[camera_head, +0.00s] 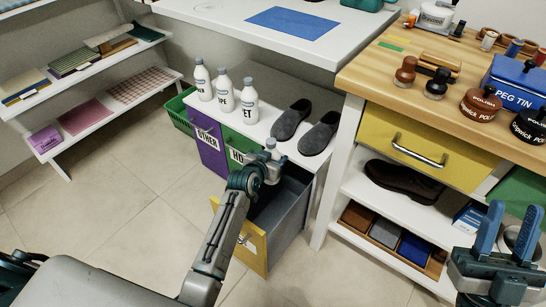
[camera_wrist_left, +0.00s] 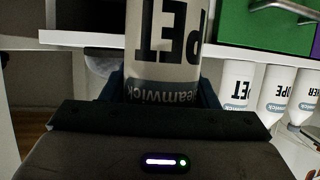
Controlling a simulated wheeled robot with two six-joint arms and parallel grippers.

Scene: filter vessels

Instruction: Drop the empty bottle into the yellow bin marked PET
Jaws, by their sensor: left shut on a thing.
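My left gripper (camera_head: 268,172) is shut on a white bottle (camera_wrist_left: 168,35). The bottle's large black PET lettering and grey band show upside down in the left wrist view, between the blue fingers. In the head view, only the top of this bottle (camera_head: 271,146) shows above the gripper. The yellow bin (camera_head: 258,257) is pulled out like a drawer, with a grey inside. The gripper and bottle are over its back part. My left arm hides part of the bin's front and its label. My right gripper (camera_head: 506,240) is open and empty at the lower right.
Three similar bottles (camera_head: 223,92) and a pair of grey slippers (camera_head: 305,127) stand on the white top behind the bin. Purple (camera_head: 208,143) and green (camera_head: 238,150) bins are shut to the left. A workbench (camera_head: 450,100) stands at right.

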